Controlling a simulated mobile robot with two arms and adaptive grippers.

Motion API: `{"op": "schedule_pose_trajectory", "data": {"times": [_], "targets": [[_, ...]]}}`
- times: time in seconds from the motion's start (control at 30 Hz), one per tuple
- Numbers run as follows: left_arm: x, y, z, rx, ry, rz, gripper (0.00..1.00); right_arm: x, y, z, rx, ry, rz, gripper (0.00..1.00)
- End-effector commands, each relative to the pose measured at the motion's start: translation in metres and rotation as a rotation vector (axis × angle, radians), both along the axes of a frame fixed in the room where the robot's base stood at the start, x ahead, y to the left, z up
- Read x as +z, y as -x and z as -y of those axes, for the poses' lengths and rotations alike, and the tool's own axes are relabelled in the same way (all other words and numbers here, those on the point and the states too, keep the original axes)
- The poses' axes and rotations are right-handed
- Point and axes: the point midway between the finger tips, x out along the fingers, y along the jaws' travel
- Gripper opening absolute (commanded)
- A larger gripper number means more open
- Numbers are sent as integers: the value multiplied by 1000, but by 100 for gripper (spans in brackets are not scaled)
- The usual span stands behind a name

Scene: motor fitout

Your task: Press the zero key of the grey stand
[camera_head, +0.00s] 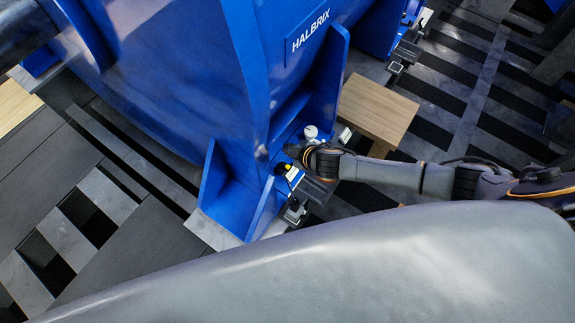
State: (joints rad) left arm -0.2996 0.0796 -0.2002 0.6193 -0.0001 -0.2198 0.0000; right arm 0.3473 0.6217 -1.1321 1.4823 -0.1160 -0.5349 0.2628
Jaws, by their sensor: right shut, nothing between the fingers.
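My right gripper (297,152) is shut and empty. Its arm comes in from the right, and its dark fingertips point left, close to the foot of the blue motor (180,60). Just below the fingertips is a small yellow and black piece (284,168) on the foot; I cannot tell if they touch. A small white, round-topped piece (310,132) stands just above the gripper. A small grey and black device (294,210) sits lower on the foot's edge. I cannot tell which small piece is the grey stand, and no zero key can be made out. My left gripper is out of view.
The motor's blue ribs rise close to my right gripper on the left and above. Slatted dark flooring (450,75) spreads at the upper right. My large grey body part covers the bottom of the view.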

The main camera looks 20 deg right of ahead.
Motion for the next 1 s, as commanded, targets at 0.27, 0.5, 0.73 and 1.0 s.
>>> {"op": "schedule_pose_trajectory", "data": {"times": [0.27,0.5,0.73,1.0], "targets": [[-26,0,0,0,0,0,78,-25,0,0,1,1,0,0],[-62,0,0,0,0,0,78,-58,0,-1,1,0,1,0],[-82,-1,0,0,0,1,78,-83,0,0,-1,0,-1,0],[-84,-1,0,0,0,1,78,-87,0,0,1,-1,1,0]]}}
